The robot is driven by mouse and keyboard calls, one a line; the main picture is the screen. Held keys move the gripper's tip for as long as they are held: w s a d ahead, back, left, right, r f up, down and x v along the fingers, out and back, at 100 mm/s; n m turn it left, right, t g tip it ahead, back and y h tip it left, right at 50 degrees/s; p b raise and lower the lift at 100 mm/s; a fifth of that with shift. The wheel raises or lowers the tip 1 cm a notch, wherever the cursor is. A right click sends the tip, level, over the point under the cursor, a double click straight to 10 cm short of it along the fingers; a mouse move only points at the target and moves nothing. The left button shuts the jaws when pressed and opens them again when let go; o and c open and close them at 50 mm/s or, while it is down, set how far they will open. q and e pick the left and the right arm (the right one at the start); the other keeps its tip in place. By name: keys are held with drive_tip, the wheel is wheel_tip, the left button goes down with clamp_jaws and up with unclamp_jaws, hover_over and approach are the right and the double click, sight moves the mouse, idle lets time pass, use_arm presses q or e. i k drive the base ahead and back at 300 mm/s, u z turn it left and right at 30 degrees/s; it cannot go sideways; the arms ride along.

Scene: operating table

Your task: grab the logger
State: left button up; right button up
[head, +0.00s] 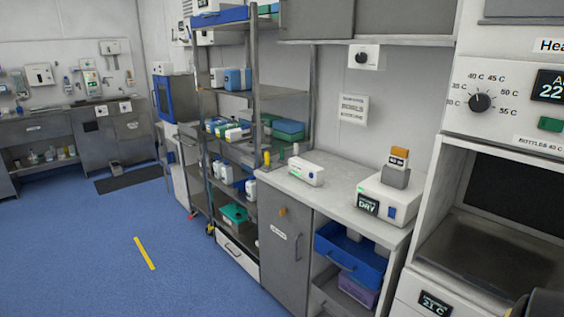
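No label in the head view names a logger. The block stands on a white unit (386,201) with a dark display that seems to read "DRY", on the right of the grey-white counter (345,197). A white box with a small green display (306,169) lies further left on the counter. Neither of my grippers can be made out. A dark rounded part at the lower right corner may be mine.
An open warming cabinet (500,240) with a dial stands at the right. Below the counter is a blue drawer (350,255), pulled out. A metal shelf rack (255,90) with boxes and bottles stands left of the counter. The blue floor (110,250) is free at the left.

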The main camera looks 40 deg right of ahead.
sight(298, 167)
drive_tip(key=i, duration=0.55)
drive_tip(key=z, duration=1.3)
drive_tip(key=i, duration=0.8)
